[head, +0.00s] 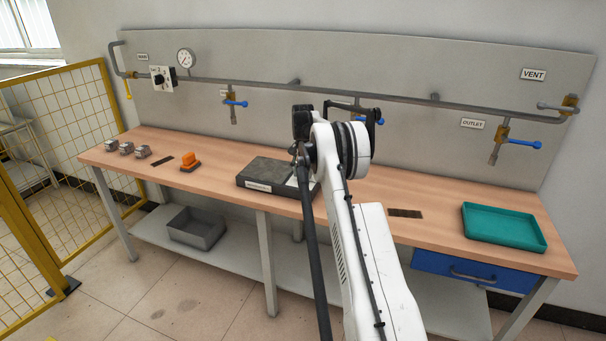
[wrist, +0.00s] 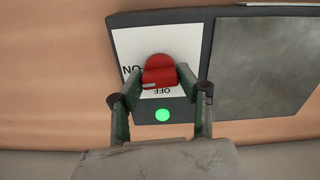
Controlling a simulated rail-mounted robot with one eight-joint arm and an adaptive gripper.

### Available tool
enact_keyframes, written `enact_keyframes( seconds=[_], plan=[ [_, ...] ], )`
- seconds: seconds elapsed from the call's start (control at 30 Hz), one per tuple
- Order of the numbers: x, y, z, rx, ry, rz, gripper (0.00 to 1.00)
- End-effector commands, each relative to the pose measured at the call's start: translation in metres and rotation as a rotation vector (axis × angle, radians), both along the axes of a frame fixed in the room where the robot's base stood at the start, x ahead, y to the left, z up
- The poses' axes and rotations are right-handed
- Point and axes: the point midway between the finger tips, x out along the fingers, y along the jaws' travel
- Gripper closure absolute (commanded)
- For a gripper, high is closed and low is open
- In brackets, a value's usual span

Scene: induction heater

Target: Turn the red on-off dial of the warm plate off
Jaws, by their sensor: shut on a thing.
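The warm plate (head: 262,174) is a dark, low box on the workbench, partly hidden by my arm in the head view. In the wrist view its dark casing (wrist: 205,45) carries a white label panel with a red dial (wrist: 161,68). "ON" is printed left of the dial and "OFF" below it, upside down in this view. A light mark shows at the dial's lower left edge. A green light (wrist: 162,115) glows below the panel. My gripper (wrist: 158,76) has its fingers on either side of the red dial, shut on it. The head view hides the fingertips.
The grey heating surface (wrist: 262,65) lies right of the dial. On the bench are several metal blocks (head: 126,148), an orange object (head: 189,161) and a teal tray (head: 503,227). Pipes with blue-handled valves (head: 524,144) run along the back panel.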

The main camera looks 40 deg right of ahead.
Motion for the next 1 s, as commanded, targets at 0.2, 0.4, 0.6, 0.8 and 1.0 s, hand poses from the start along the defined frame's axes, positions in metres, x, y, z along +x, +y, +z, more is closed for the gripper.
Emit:
enact_keyframes(
  seconds=[0.2,0.4,0.6,0.8,1.0],
  plan=[
    [0.0001,0.0000,-0.0024,0.000,0.000,0.165,0.91],
    [0.0001,0.0000,-0.0020,0.000,0.000,0.354,0.91],
    [0.0001,-0.0001,-0.0015,-0.001,-0.001,0.545,0.91],
    [0.0002,-0.0001,-0.0011,-0.001,-0.001,0.735,0.91],
    [0.0002,-0.0001,-0.0007,-0.001,-0.001,0.924,0.91]
  ],
)
